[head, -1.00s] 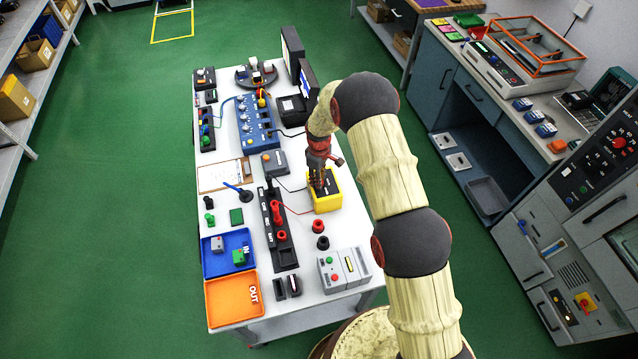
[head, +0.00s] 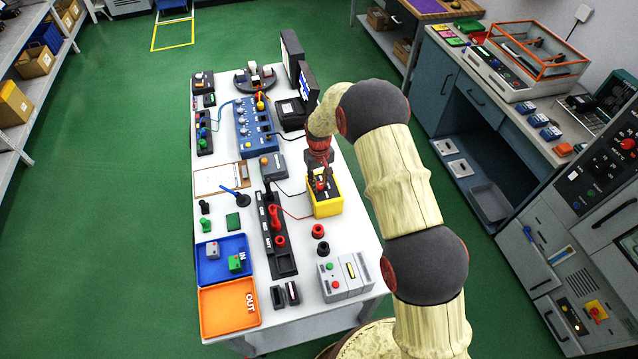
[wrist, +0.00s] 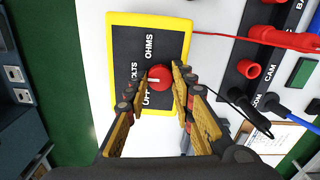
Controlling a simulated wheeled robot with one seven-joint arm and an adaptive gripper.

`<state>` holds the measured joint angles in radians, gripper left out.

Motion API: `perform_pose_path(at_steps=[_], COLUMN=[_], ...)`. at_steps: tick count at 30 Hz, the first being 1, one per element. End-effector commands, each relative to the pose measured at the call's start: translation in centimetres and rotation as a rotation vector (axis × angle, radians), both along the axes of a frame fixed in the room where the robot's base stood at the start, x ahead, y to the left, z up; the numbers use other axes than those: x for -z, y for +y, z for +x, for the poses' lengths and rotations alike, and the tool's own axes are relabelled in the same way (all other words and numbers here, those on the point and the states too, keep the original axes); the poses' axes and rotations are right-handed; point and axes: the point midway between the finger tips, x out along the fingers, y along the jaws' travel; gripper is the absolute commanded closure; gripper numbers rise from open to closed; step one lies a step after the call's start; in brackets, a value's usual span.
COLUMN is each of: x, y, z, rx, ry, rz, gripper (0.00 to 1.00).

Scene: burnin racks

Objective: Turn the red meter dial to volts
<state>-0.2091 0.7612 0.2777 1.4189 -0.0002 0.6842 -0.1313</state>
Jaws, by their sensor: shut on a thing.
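The meter is a yellow box (head: 327,208) with a dark face, standing on the white table in the head view. In the wrist view the meter (wrist: 188,45) shows the words OHMS, VOLTS and a partly covered OFF. Its red dial (wrist: 159,78) is round, with a small pale mark; I cannot tell exactly which word the mark points at. My gripper (wrist: 161,76) has one finger on each side of the dial and is shut on it. In the head view my gripper (head: 320,181) reaches down onto the meter's face.
A red wire runs from the meter to a black socket strip (head: 283,262). Black and red round parts (head: 318,231) and a grey box (head: 343,276) stand in front. A grey box with an orange button (head: 273,165) is behind. Blue (head: 205,275) and orange trays (head: 230,310) lie left.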

Motion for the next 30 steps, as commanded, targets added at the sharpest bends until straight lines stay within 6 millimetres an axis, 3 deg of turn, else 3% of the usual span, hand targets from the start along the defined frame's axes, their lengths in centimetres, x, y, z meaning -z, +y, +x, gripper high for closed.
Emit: perform_pose_path(at_steps=[13, 14, 24, 30], x=[-0.07, -0.07, -0.03, -0.02], y=[0.06, 0.06, 0.02, 0.02], z=[0.07, 0.07, 0.03, 0.02], rx=[0.010, 0.010, 0.010, 0.010], ry=[-0.002, -0.002, -0.001, 0.000], rz=[0.001, 0.001, 0.000, 0.000], gripper=[1.00, 0.75, 0.57, 0.57])
